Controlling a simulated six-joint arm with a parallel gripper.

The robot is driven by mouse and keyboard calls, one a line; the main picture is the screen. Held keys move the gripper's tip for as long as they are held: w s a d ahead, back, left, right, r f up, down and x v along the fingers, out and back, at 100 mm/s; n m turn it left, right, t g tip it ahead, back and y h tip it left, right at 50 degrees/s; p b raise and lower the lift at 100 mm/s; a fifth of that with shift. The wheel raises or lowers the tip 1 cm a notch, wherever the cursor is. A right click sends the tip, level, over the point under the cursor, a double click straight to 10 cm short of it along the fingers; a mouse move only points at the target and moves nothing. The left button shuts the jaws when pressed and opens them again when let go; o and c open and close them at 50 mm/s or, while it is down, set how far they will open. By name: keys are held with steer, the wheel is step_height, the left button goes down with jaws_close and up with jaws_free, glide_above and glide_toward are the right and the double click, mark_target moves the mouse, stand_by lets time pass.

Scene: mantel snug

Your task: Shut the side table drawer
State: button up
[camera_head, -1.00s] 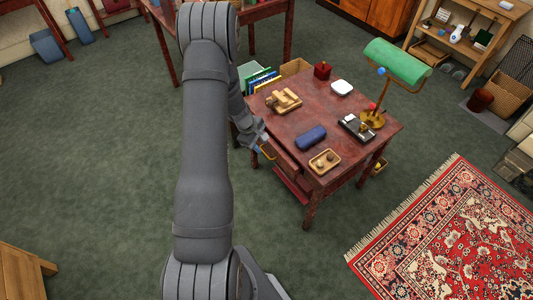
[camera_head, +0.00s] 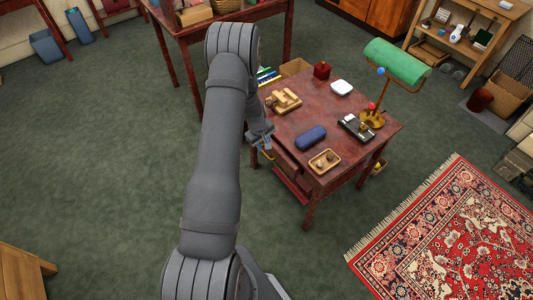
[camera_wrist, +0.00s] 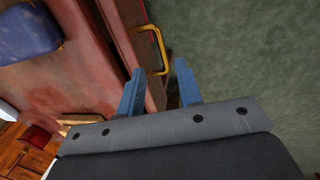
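The side table (camera_head: 337,101) is dark red wood. Its drawer (camera_head: 284,160) is on the left-front side and appears to stand out from the table edge; how far is hard to tell. The drawer's yellow handle (camera_head: 267,153) also shows in the wrist view (camera_wrist: 160,50), on the drawer front (camera_wrist: 128,38). My gripper (camera_head: 262,142) is beside the drawer front near the handle. In the wrist view my gripper (camera_wrist: 158,68) is open, its two blue fingers apart with nothing held. The handle's near end lies between the fingertips in the picture; contact cannot be told.
The tabletop holds a blue case (camera_head: 311,138), a wooden tray (camera_head: 324,161), a green lamp (camera_head: 397,57), a black tray (camera_head: 355,127) and a wooden object (camera_head: 285,100). A red rug (camera_head: 445,240) lies at right. Green carpet left of the table is clear.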

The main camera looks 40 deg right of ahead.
mark_target(267, 156)
steer(key=f, duration=0.2)
steer(key=d+f, duration=0.1)
steer(key=f, duration=0.5)
steer(key=shift+d+f, duration=0.2)
steer(key=shift+d, duration=0.05)
jaws_close()
steer(key=shift+d, duration=0.15)
